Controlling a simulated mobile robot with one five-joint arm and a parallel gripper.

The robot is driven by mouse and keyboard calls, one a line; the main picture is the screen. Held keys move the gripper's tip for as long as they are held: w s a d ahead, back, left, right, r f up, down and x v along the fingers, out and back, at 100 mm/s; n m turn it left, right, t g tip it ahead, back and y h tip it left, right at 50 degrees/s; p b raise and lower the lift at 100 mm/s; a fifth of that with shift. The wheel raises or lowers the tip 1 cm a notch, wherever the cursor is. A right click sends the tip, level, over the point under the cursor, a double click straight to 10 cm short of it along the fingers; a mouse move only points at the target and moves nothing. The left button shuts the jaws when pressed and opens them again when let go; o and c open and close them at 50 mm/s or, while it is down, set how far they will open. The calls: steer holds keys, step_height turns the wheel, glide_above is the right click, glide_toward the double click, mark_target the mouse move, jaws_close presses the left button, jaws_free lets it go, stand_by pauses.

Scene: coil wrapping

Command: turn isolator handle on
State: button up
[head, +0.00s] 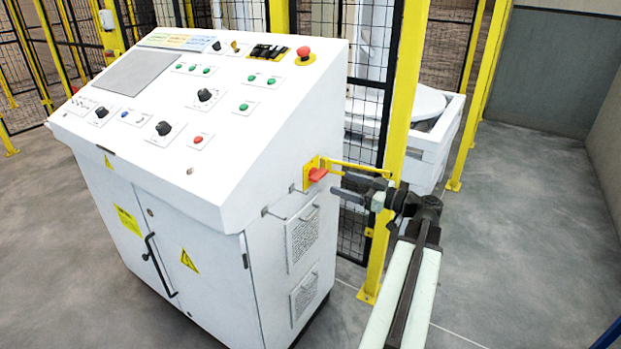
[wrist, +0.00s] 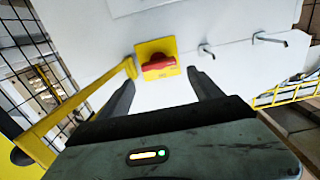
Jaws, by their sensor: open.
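The isolator handle (head: 317,174) is red and sits on a yellow plate (head: 309,172) on the right side of the white control cabinet. In the wrist view the red handle (wrist: 159,64) lies across its yellow plate (wrist: 156,46), nearly level and slightly tilted. My gripper (head: 338,184) is to the right of the handle in the head view. In the wrist view my gripper (wrist: 164,80) is open, with one dark finger at each side below the plate. The handle lies beyond the fingertips, between their lines. Nothing is held.
The white control cabinet (head: 235,140) has a sloped panel of buttons and knobs. A yellow bar (head: 350,167) runs close beside my gripper to a yellow fence post (head: 400,110). Black mesh fencing (head: 366,130) stands behind. Two metal hooks (wrist: 268,38) stick out right of the plate. Open floor (head: 530,220) lies right.

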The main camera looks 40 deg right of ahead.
mark_target(323, 175)
steer(key=x, duration=0.8)
steer(key=shift+d+r, duration=0.1)
steer(key=shift+d, duration=0.05)
steer(key=c, duration=1.1)
